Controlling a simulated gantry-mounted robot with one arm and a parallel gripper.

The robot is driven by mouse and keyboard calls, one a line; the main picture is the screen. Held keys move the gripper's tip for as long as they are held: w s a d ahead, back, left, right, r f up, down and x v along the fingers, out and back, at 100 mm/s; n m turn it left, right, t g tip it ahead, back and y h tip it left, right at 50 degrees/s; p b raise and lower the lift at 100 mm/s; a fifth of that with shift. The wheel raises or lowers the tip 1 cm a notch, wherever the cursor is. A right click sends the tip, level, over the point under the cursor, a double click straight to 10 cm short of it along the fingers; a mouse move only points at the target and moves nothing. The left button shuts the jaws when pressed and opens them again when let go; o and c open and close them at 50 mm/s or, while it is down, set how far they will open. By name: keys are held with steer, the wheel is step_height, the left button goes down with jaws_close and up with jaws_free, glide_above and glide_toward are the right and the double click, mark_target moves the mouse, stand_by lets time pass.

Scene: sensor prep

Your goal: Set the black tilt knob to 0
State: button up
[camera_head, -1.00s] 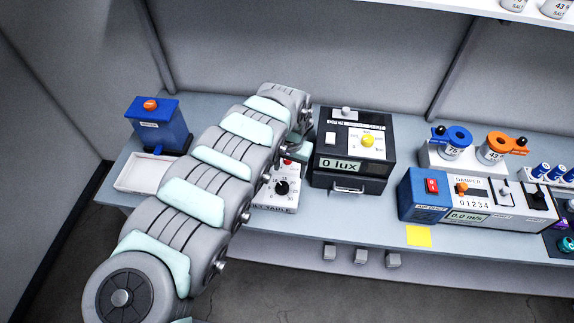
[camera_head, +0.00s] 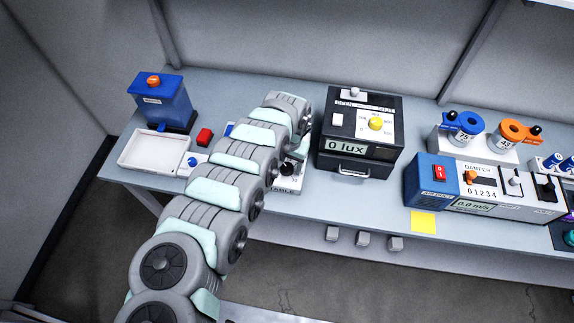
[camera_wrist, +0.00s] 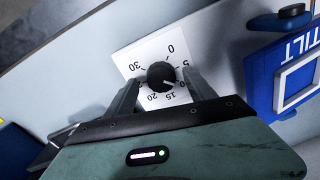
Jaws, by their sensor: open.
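The black tilt knob (camera_wrist: 161,75) sits on a white dial plate (camera_wrist: 146,51) in the wrist view. The plate shows 0, 5, 15, 20 and 30; the mark between 5 and 15 is partly covered by a finger. The knob's pale pointer line seems to face that covered mark. My gripper (camera_wrist: 162,80) is open, with one finger on each side of the knob; I cannot tell whether they touch it. In the head view the knob (camera_head: 288,169) shows just beside my arm, which hides much of the tilt unit.
A blue TILT panel (camera_wrist: 290,75) is close to the right finger. In the head view a black lux box (camera_head: 358,135) stands right of my arm.

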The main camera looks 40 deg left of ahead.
steer(key=shift+f, duration=0.5)
steer(key=shift+c, duration=0.3)
steer(key=c, duration=1.3)
